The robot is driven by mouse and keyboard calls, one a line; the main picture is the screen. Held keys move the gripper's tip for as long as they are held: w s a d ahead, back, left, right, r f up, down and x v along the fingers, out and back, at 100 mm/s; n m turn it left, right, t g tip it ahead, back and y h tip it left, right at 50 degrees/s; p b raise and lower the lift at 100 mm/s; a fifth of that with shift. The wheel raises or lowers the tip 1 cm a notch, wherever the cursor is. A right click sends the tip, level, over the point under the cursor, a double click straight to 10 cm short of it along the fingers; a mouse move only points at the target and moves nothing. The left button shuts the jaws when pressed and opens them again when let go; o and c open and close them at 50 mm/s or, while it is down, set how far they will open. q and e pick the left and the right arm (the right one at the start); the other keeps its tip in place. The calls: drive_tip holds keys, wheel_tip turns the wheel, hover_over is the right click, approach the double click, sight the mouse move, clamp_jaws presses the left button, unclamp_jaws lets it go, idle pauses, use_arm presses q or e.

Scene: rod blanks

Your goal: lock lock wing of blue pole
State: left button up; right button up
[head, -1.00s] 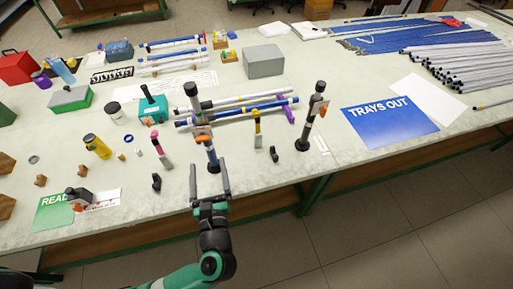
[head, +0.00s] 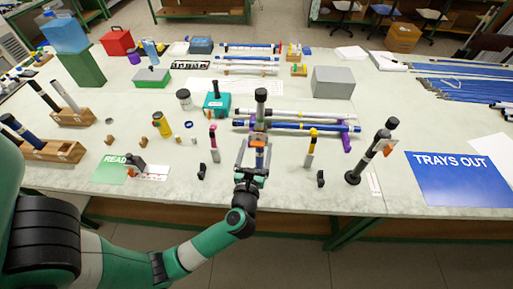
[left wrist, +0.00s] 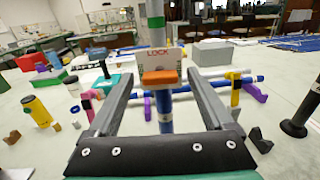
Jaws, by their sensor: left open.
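The blue pole (head: 259,160) stands upright on the table with a dark grey top; it also shows in the left wrist view (left wrist: 165,118). Its orange lock wing (left wrist: 160,76) sits on a pale plate marked LOCK (left wrist: 161,57), facing my left gripper. In the head view the lock wing (head: 258,142) is small and partly overlapped by my gripper. My left gripper (head: 254,146) is open, its fingers to either side of the pole in the picture. In the left wrist view the gripper (left wrist: 157,80) looks empty, with the wing between its fingertips. Contact cannot be told. My right gripper is out of view.
A second dark pole (head: 372,151) stands to the right. Pink (head: 214,142) and yellow-topped (head: 310,149) tools stand on either side. White and blue rods lie behind on purple supports (head: 346,142). A blue TRAYS OUT sheet (head: 460,185) lies at right.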

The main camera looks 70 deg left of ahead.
use_arm(q)
drive_tip(key=shift+w+a, duration=0.1)
drive_tip(key=shift+a, duration=0.05)
clamp_jaws()
idle(0.4)
